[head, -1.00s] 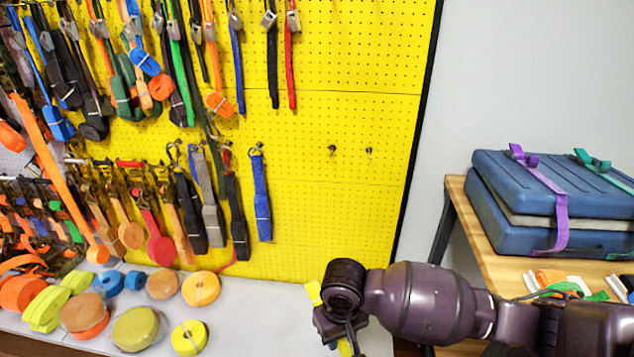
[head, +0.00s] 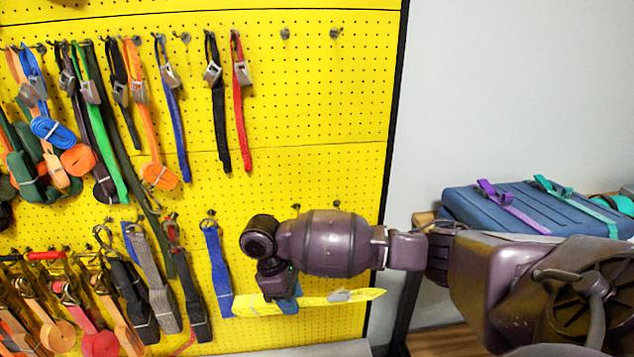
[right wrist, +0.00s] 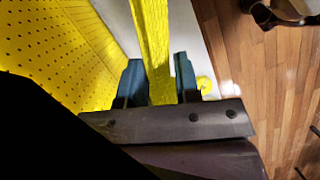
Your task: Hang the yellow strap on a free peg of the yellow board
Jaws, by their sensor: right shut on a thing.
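The yellow strap (head: 335,299) lies roughly level in front of the lower part of the yellow board (head: 290,110), with a small pale buckle near its right end. My right gripper (head: 285,300) is shut on the strap's middle stretch. In the right wrist view the strap (right wrist: 153,40) runs between the two fingers (right wrist: 158,85). Bare pegs show at the board's top right, one peg (head: 285,33) and another peg (head: 336,33). Lower bare pegs (head: 335,204) show just above my right forearm. My left gripper is out of view.
A red strap (head: 240,90), a black strap (head: 215,110) and several others hang left of the bare upper pegs. A blue strap (head: 218,265) hangs close left of my gripper. A blue case (head: 500,208) lies at the right.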

